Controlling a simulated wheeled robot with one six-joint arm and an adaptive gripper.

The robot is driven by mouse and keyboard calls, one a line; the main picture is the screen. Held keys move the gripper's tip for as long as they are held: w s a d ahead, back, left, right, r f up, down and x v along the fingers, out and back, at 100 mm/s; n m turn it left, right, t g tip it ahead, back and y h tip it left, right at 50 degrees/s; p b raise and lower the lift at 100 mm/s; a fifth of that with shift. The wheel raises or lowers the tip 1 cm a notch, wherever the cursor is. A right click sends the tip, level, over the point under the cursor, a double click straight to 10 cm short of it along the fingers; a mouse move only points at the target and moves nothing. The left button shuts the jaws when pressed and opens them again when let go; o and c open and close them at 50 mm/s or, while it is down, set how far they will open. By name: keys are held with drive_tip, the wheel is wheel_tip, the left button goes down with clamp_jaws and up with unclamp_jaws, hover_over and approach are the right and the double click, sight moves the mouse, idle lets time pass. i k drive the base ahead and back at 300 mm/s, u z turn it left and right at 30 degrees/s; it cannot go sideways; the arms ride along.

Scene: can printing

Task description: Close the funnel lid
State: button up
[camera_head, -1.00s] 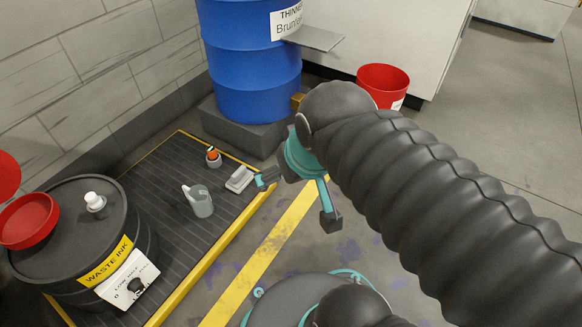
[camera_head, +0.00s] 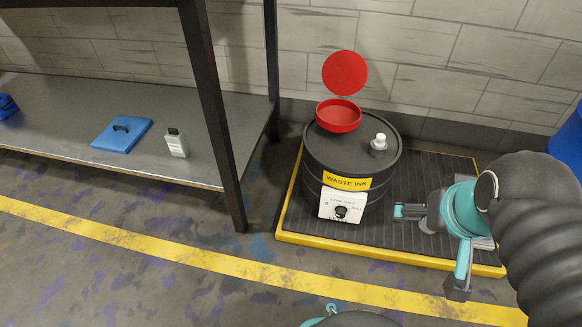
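The red funnel (camera_head: 339,118) sits on top of the black waste ink drum (camera_head: 318,160), toward its back left. Its round red lid (camera_head: 345,73) is open and stands raised above and behind the funnel. My gripper (camera_head: 432,250) is at the right, in front of and to the right of the drum. Its teal and dark fingers are spread wide and nothing is between them. It is apart from the drum, the funnel and the lid.
The drum stands on a black ribbed pallet (camera_head: 437,176) with a yellow edge. A white-capped bung (camera_head: 380,142) sits on the drum top.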

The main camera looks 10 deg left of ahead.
sight(344, 73)
drive_tip(key=u, duration=0.25)
drive_tip(key=k, duration=0.5)
drive_tip(key=u, duration=0.75)
drive_tip(key=i, duration=1.3)
drive_tip(key=z, duration=0.5)
